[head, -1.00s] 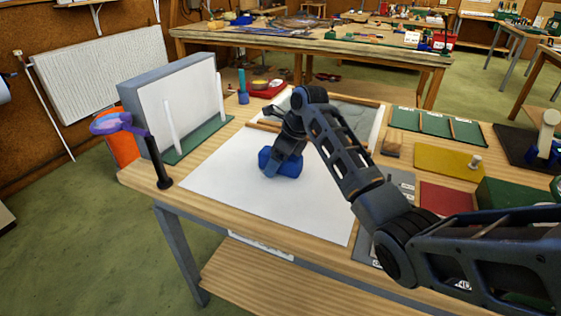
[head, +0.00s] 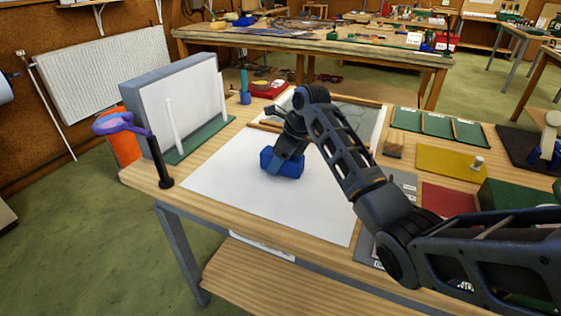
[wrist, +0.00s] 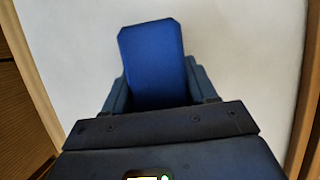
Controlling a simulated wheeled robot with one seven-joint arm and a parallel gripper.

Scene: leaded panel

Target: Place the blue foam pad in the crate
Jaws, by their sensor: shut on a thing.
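The blue foam pad (head: 290,165) is at the white sheet (head: 225,185) on the near workbench. My gripper (head: 281,164) reaches down to it from above and is shut on it. In the wrist view the pad (wrist: 153,55) is a flat blue block with cut corners, sticking out beyond the fingers of my gripper (wrist: 161,88). I cannot tell whether the pad touches the sheet or is just above it. No crate can be made out for certain. A dark green box-like thing (head: 508,194) at the right is partly hidden by my arm.
A grey-white upright panel (head: 183,100) on a green base stands at the bench's left. A dark post with a purple top (head: 163,167) stands at the front left corner. Green trays (head: 437,125), a yellow board (head: 445,160) and a red board (head: 447,198) lie right.

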